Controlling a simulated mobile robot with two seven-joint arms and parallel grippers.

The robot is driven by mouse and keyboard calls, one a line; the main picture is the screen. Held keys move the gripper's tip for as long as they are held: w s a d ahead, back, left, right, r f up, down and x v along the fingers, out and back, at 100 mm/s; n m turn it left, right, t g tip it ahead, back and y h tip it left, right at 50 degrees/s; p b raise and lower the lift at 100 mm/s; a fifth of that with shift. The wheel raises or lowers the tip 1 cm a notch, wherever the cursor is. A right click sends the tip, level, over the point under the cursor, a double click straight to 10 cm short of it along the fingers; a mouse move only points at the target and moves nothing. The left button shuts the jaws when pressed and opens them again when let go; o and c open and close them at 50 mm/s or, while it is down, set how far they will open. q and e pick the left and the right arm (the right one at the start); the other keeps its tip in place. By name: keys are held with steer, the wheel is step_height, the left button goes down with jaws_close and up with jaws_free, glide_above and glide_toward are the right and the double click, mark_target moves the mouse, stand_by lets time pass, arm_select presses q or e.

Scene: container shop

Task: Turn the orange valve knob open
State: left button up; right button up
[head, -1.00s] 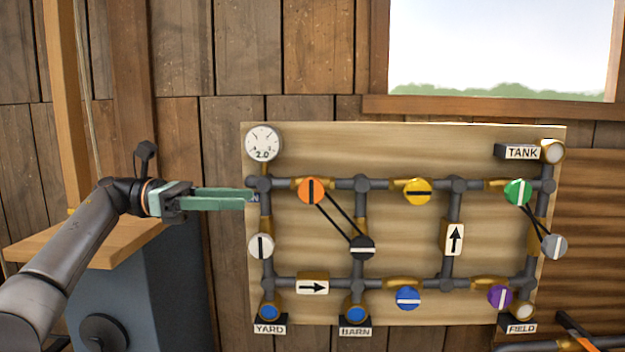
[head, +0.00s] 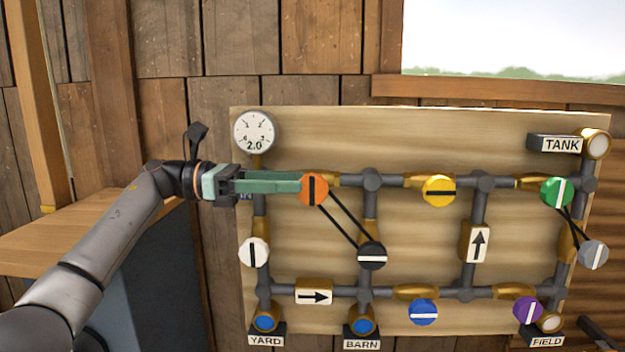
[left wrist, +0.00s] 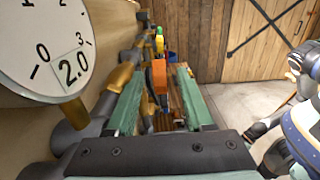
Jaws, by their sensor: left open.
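The orange valve knob (head: 314,190) is on the upper pipe of the board, with its black bar upright, across the level pipe. My left gripper (head: 302,183) reaches in from the left, with its green fingers level and their tips at the knob's left edge. In the left wrist view the orange knob (left wrist: 158,76) shows between the two spread fingers, with gaps on both sides. The gripper is open; I cannot tell whether a finger touches the knob. My right gripper is not in view.
Two black rods join the orange knob to a black knob (head: 371,255) below right. A yellow knob (head: 439,190) is to the right, a white knob (head: 254,251) below left. The round gauge (head: 255,131), reading 2.0, is above the gripper. A wooden shelf (head: 70,230) is at left.

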mark_target(312, 204)
arm_select(q)
steer(key=shift+d+p, duration=0.35)
steer(key=shift+d, duration=1.85)
steer(key=shift+c, duration=0.2)
jaws_close()
